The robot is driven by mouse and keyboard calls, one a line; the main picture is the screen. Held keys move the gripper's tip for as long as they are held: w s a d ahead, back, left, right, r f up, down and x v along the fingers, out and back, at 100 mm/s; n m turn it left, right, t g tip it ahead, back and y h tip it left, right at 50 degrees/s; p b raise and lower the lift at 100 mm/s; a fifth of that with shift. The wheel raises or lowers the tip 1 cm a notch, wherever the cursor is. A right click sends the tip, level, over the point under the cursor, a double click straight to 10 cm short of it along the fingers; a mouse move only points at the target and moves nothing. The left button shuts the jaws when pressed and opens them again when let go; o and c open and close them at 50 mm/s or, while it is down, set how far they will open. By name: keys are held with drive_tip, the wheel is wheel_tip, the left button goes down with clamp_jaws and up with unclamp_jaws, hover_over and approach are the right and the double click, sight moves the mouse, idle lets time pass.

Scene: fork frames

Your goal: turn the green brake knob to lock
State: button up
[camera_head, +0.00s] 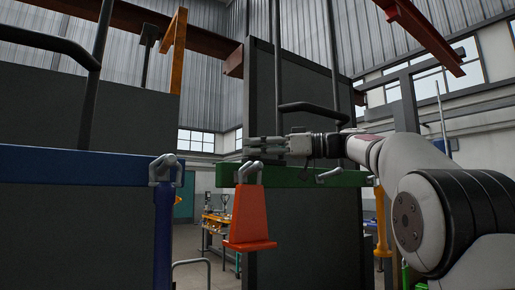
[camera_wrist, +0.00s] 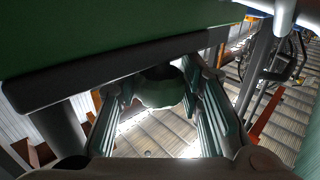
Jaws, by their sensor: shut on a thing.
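The green brake knob (camera_wrist: 160,90) shows in the wrist view as a dark green rounded piece below a green bar. My gripper (camera_wrist: 152,100) has one ribbed finger on each side of it and is shut on it. The bar covers the knob's upper part. In the head view my gripper (camera_head: 250,146) reaches leftward, just above the left end of the green bar (camera_head: 300,178). The knob cannot be made out in that view.
An orange-red wedge-shaped piece (camera_head: 250,215) hangs from a grey clamp below the green bar's left end. A blue bar (camera_head: 80,165) with a grey clamp is at the left. Tall dark panels (camera_head: 290,100) stand behind. A workbench (camera_head: 222,225) is farther back.

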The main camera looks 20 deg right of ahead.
drive_tip(key=o, duration=1.2)
drive_tip(key=shift+m+t+h+b, duration=0.3)
drive_tip(key=shift+t+b, duration=0.1)
drive_tip(key=shift+a+m+t+h+b, duration=0.15)
drive_tip(key=shift+m+t+h+b, duration=0.4)
drive_tip(key=shift+t, duration=0.25)
drive_tip(key=shift+s+m+t+h, duration=0.1)
drive_tip(key=shift+m+t+h, duration=0.55)
drive_tip(key=shift+m+t, duration=0.15)
drive_tip(key=shift+r+m+t+h+p, duration=0.15)
drive_tip(key=shift+m+t+h+p, duration=0.4)
drive_tip(key=shift+m+t+h, duration=0.3)
drive_tip(key=shift+s+m+t+h+p, duration=0.1)
drive_tip(key=shift+m+t+h+p, duration=0.2)
drive_tip(key=shift+h+p, duration=0.55)
drive_tip(key=shift+m+t+p, duration=0.25)
drive_tip(key=shift+m+p, duration=0.05)
drive_tip(key=shift+p, duration=0.8)
